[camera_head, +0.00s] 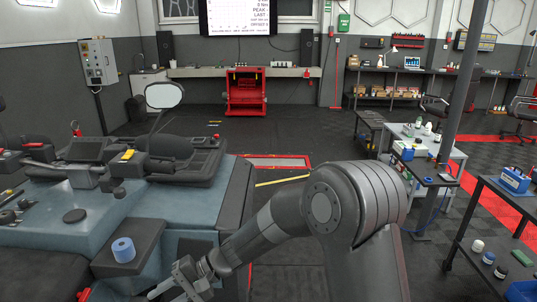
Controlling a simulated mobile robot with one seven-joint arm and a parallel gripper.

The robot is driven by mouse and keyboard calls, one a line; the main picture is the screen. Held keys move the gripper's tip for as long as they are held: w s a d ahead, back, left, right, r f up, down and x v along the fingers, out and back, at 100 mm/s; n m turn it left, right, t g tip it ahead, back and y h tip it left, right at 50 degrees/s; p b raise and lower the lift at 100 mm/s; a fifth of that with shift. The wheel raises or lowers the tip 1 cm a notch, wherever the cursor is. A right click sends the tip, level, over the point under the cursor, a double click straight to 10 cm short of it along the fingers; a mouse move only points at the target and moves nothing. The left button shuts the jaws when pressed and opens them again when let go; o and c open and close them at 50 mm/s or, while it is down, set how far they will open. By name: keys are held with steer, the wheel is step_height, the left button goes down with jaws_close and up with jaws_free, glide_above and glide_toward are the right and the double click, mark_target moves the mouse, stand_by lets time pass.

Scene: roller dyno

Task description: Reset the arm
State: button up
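My arm crosses the lower middle of the head view, bent at a large grey joint and reaching down to the left. My gripper (172,289) is at the bottom edge, left of centre, beside the blue-grey machine body (185,207). The frame's lower edge partly cuts it off, and its fingers are too small and dark to show whether they are apart. A blue roll (123,250) stands on a dark pad just up and left of the gripper, apart from it. I see nothing clearly held.
A round mirror (163,95) rises from the machine at left. A grey post (462,85) stands at right, near tables with bottles and a blue box (514,180). A red cabinet (246,92) is at the back wall. The dark floor between is mostly clear.

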steer(key=w+a+f+n+t+y, duration=0.1)
steer(key=w+a+f+n+y, duration=0.1)
steer(key=a+n, duration=0.3)
steer(key=shift+w+a+y, duration=0.2)
steer(key=shift+a+y, duration=0.6)
steer(key=shift+a, duration=0.75)
steer(key=shift+f, duration=0.1)
